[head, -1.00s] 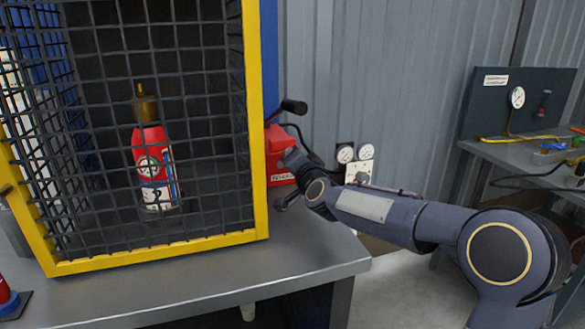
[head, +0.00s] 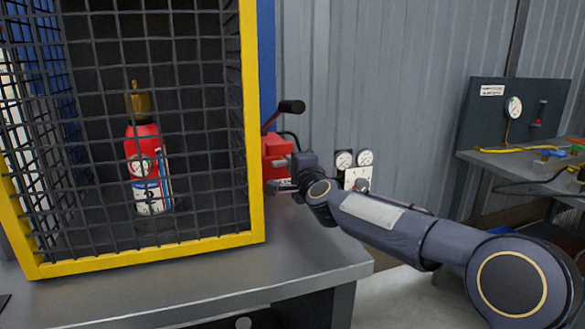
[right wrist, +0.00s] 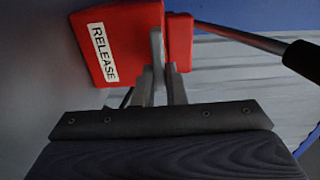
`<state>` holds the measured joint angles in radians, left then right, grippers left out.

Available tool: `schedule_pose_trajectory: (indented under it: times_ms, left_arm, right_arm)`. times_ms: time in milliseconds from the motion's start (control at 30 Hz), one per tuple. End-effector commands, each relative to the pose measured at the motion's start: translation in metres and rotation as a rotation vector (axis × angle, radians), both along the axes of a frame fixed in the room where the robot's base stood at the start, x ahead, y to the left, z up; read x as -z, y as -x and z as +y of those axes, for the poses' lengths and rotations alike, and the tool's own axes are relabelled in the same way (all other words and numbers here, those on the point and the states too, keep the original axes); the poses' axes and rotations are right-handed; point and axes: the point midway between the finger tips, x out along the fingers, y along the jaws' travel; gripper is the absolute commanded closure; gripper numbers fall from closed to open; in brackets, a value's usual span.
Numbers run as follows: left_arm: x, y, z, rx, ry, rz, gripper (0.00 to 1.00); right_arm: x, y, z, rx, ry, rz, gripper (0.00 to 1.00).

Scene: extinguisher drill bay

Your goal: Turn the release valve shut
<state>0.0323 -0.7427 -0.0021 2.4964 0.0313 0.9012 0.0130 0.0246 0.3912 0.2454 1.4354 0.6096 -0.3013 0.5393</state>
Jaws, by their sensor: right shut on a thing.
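The red release valve box (head: 276,150) stands on the bench just right of the yellow-framed cage. In the right wrist view the box (right wrist: 122,42) carries a white "RELEASE" label. A thin grey valve handle (right wrist: 157,55) stands out from it. My right gripper (right wrist: 160,78) is shut on this handle, one finger on each side. In the head view the right gripper (head: 280,186) is at the box, partly hidden by its own wrist. A lever with a black grip (head: 291,106) rises from the box, clear of the fingers. My left gripper is not in view.
The yellow-framed mesh cage (head: 254,130) holds a red extinguisher (head: 146,170) and stands close left of my right gripper. Gauges (head: 354,158) are behind my right wrist. The front of the grey bench (head: 200,280) is mostly clear. A side bench is at right.

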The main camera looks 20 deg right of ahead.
Motion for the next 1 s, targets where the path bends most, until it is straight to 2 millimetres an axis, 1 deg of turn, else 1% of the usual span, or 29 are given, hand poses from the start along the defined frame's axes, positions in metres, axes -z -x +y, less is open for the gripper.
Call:
schedule_pose_trajectory:
  times_ms: [500, 533, 667, 700, 1000]
  left_arm:
    - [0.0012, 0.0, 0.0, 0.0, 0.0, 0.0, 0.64]
    - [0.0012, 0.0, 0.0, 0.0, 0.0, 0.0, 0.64]
    - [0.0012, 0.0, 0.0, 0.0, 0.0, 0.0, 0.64]
    - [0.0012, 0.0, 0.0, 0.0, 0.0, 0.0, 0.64]
    - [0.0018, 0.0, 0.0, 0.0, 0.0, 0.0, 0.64]
  right_arm:
    - [0.0012, -0.0001, -0.0003, 0.001, -0.02, 0.003, 1.0]
    - [0.0012, -0.0001, -0.0003, 0.001, -0.019, 0.003, 0.87]
    - [0.0011, -0.0001, -0.0003, 0.001, -0.018, 0.002, 0.7]
    - [0.0011, -0.0001, -0.0003, 0.001, -0.018, 0.002, 0.67]
    - [0.0006, 0.0028, -0.0004, 0.001, -0.017, 0.001, 0.67]
